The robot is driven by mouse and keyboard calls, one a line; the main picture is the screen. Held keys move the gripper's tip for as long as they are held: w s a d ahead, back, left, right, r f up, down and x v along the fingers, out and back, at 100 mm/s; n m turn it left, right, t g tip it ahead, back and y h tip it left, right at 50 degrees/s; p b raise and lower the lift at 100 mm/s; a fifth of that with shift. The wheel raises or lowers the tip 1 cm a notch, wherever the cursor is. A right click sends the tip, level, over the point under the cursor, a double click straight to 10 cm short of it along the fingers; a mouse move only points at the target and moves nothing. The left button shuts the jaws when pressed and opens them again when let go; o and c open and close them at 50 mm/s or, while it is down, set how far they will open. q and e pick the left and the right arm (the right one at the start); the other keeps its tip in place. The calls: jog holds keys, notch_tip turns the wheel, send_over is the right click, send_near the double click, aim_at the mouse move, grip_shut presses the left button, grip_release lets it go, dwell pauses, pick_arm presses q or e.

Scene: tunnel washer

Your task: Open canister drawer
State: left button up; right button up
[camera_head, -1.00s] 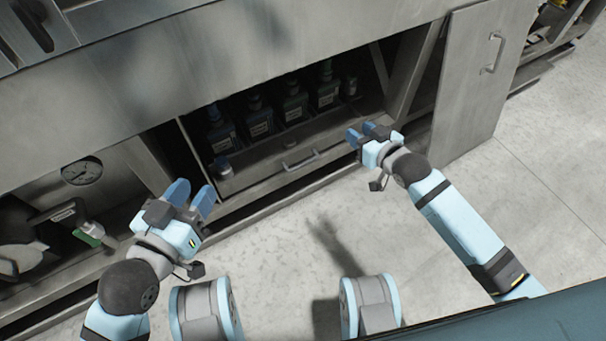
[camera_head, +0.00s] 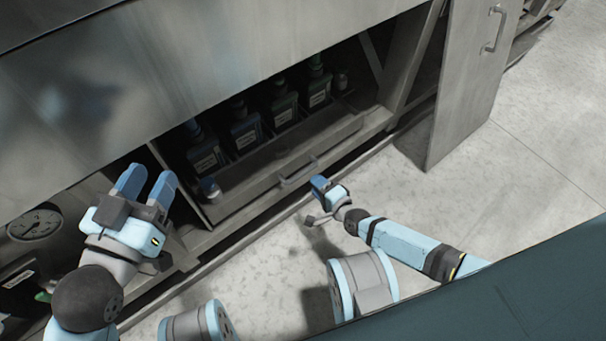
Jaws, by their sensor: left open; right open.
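The canister drawer (camera_head: 262,186) is a grey metal drawer low inside the open cabinet bay. Several canisters (camera_head: 246,132) with labels stand in a row in it, in shadow. Its bar handle (camera_head: 298,172) is on the front panel. My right gripper (camera_head: 319,182) is just right of and below the handle, close to it; whether it touches is unclear. Its fingers are seen nearly end-on. My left gripper (camera_head: 147,182) is open and empty, left of the drawer in front of the cabinet frame, fingers pointing up towards the bay.
An open cabinet door (camera_head: 470,95) with its own handle stands to the right of the bay. A round gauge (camera_head: 35,224) is at the left. The pale floor (camera_head: 440,215) in front and to the right is clear.

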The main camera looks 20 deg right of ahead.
aim_at(304, 172)
jog(key=b+x, duration=0.2)
jog(key=x, duration=0.5)
jog(key=shift+w, duration=0.1)
pick_arm(q)
jog(key=shift+w+a+r+m+t+h, duration=0.2)
jog(key=shift+w+m+t, duration=0.1)
jog(key=shift+m, duration=0.2)
jog(key=shift+w+a+r+m+t+h, duration=0.1)
jog(key=shift+w+a+m+t, duration=0.15)
jog(key=shift+m, duration=0.25)
pick_arm(e)
grip_shut()
